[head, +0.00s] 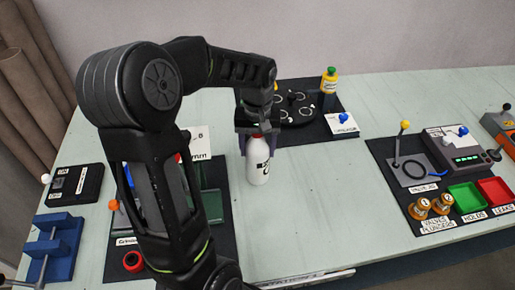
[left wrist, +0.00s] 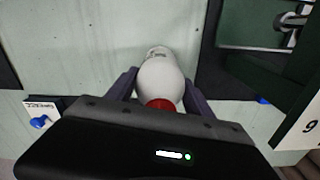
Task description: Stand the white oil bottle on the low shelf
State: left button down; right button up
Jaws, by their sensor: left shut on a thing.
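The white oil bottle (head: 258,168) has dark print on its side and is upright over the pale table, between the dark mats. My left gripper (head: 257,143) is shut on its upper part from above. In the left wrist view, the bottle (left wrist: 161,78) with its red cap (left wrist: 160,104) sits between the two fingers (left wrist: 160,88). I cannot tell whether its base touches the table. I cannot pick out the low shelf for certain. My right gripper is not in view.
A yellow bottle with a green cap (head: 329,80) stands at the back by a black ring holder (head: 294,104). A valve mat (head: 380,150) with green (head: 467,196) and red (head: 495,191) trays lies right. A blue stand (head: 54,245) is left. The table's middle (head: 325,190) is clear.

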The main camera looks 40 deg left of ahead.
pick_arm(q)
jog(key=shift+f, duration=0.15)
jog(key=shift+c, duration=2)
grip_release()
notch_tip(320, 180, up, 12)
jog(key=shift+r, duration=0.2)
